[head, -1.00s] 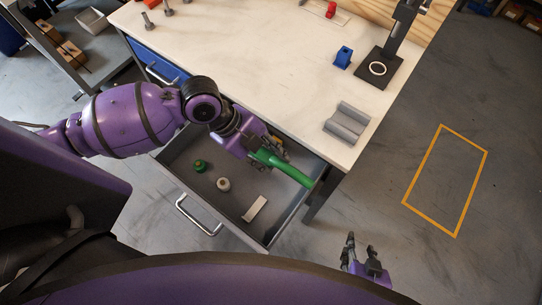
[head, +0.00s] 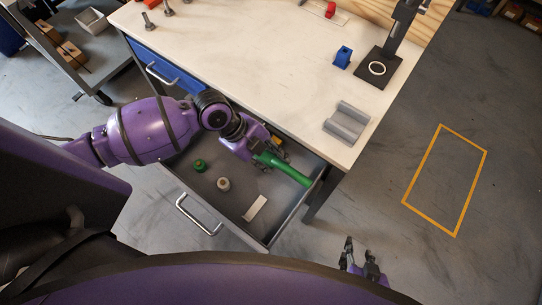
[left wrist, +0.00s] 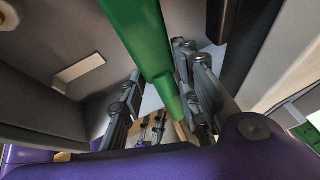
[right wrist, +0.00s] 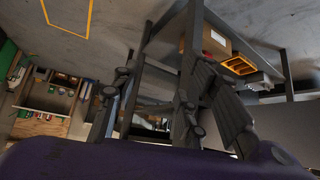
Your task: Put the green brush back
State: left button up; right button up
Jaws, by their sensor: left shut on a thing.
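The green brush (head: 284,169) is in my left gripper (head: 260,152), over the right back part of the open drawer (head: 238,234). In the left wrist view the brush (left wrist: 146,40) runs between the fingers of my left gripper (left wrist: 158,112), which are shut on it. Its far end points to the right in the head view, near the drawer's right wall. I cannot tell whether the brush touches the drawer. My right gripper (head: 360,258) is at the bottom of the head view, empty; its fingers (right wrist: 150,110) stand apart in the right wrist view.
The workbench top (head: 260,60) above holds a grey cradle (head: 347,122), a blue block (head: 343,56) and a black stand (head: 380,68). Floor at right is clear.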

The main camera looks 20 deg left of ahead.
pick_arm(q)
jog(key=shift+f, duration=0.35)
jog(key=o, duration=1.2)
jog(key=shift+r, duration=0.3)
jog(key=v, duration=1.2)
jog(key=shift+r, duration=0.35)
jog(key=shift+d, duration=0.1)
